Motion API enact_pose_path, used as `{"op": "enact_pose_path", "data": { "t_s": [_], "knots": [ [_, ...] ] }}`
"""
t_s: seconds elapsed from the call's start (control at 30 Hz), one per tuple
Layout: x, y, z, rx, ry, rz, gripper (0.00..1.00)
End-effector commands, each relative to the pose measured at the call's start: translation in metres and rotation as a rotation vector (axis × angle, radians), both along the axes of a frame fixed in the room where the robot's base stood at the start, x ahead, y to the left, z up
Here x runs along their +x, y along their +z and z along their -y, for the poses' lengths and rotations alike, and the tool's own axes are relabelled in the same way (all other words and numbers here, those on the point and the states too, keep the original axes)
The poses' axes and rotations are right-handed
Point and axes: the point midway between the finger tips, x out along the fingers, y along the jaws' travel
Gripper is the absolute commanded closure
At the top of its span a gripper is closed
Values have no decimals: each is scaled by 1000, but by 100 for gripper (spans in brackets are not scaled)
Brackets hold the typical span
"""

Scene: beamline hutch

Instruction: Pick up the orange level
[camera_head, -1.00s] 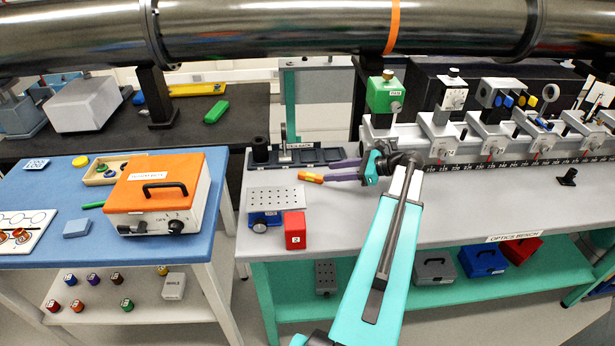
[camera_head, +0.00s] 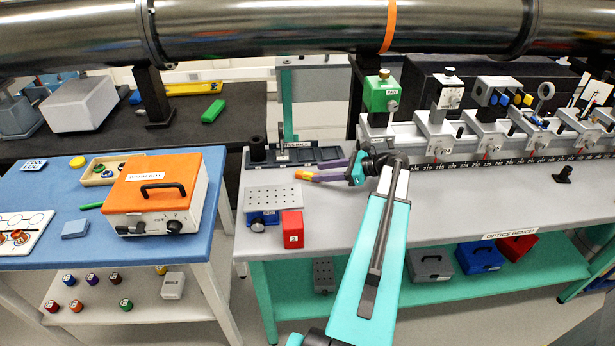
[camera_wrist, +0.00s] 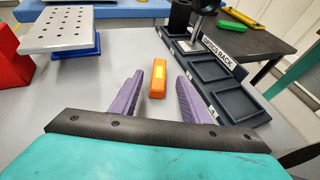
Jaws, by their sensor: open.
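The orange level (camera_wrist: 158,79) is a small orange bar with a yellow patch on its top, lying on the grey bench top.
The dark optics rack (camera_wrist: 215,80) stands close to the right of the fingers in the wrist view. A perforated plate on a blue stand (camera_wrist: 62,30) and a red block (camera_wrist: 12,65) are to the left. The optics rail (camera_head: 470,140) runs behind my arm.

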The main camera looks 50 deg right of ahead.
Motion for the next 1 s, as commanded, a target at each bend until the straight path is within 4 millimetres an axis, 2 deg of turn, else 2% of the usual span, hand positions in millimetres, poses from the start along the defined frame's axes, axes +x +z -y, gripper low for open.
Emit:
{"op": "enact_pose_path", "data": {
  "t_s": [0.2,0.4,0.97,1.0],
  "knots": [
    [21,-9,-12,1,1,-1,58],
    [34,-16,-19,-1,0,0,58],
    [34,-17,-19,0,-1,0,58],
    [34,-17,-19,0,-1,0,63]
  ]
}}
